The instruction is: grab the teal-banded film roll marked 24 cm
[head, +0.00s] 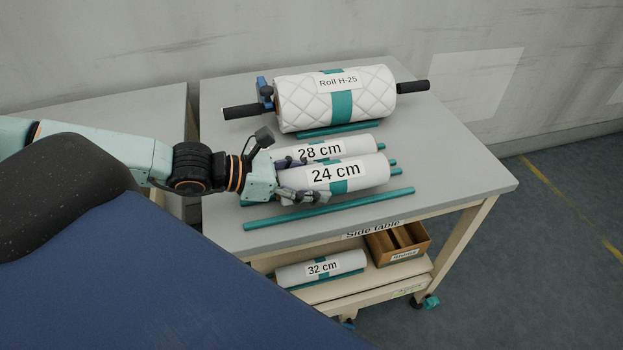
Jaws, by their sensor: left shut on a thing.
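The film roll marked 24 cm (355,172) is white with a teal band and lies on the side table (440,150). My left gripper (290,181) comes in from the left and is shut on the left part of this roll. Its fingers hide that end. I cannot tell whether the roll is touching the table top or slightly above it. The roll marked 28 cm (345,146) lies just behind it, partly hidden. My right gripper does not show in the head view.
The large quilted Roll H-25 (370,97), with black handles, lies at the back of the table. A teal rod (340,207) lies along the front. A 32 cm roll (340,264) and a cardboard box (412,246) are on the lower shelf. The table's right side is clear.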

